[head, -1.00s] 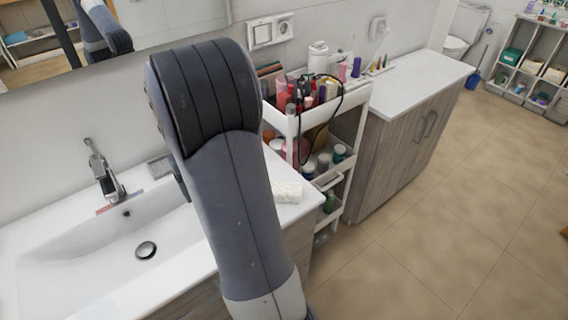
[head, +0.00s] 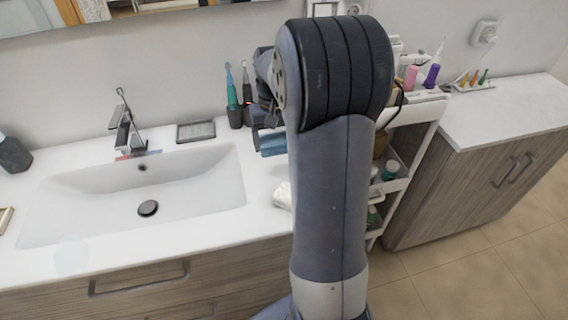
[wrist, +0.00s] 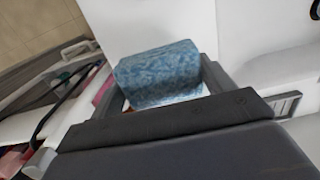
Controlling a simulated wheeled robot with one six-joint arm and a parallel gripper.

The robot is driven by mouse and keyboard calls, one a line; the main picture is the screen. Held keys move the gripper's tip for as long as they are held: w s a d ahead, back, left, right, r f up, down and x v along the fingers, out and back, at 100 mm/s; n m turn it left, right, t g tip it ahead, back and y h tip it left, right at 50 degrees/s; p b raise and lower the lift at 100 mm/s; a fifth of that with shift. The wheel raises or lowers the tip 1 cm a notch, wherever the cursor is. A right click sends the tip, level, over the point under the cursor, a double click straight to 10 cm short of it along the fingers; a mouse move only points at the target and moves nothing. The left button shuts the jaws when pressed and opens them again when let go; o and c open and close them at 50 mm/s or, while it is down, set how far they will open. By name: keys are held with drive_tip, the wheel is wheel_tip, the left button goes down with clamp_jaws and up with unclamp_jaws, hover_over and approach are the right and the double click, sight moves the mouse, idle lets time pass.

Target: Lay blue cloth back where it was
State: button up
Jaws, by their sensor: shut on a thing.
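The blue cloth (wrist: 160,72), a folded patterned bundle, is held between the two fingers of my gripper (wrist: 165,88) in the wrist view. In the head view the blue cloth (head: 272,144) shows just left of my arm, below my gripper (head: 264,122), over the right end of the white washbasin counter (head: 222,255). My arm hides part of the gripper and cloth. I cannot tell how high the cloth is above the counter.
A white crumpled item (head: 283,196) lies near the counter's right end. The cosmetics cart (head: 412,112) stands right of the arm, beside a white-topped cabinet (head: 505,108). The basin (head: 90,205) is empty.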

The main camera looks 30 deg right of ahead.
sight(275, 138)
wheel_tip(275, 138, down, 8)
idle(0.4)
drive_tip(key=shift+f, duration=0.1)
drive_tip(key=o, duration=0.9)
drive_tip(key=r, duration=1.2)
drive_tip(key=shift+w+r, duration=0.15)
drive_tip(key=shift+w, duration=0.05)
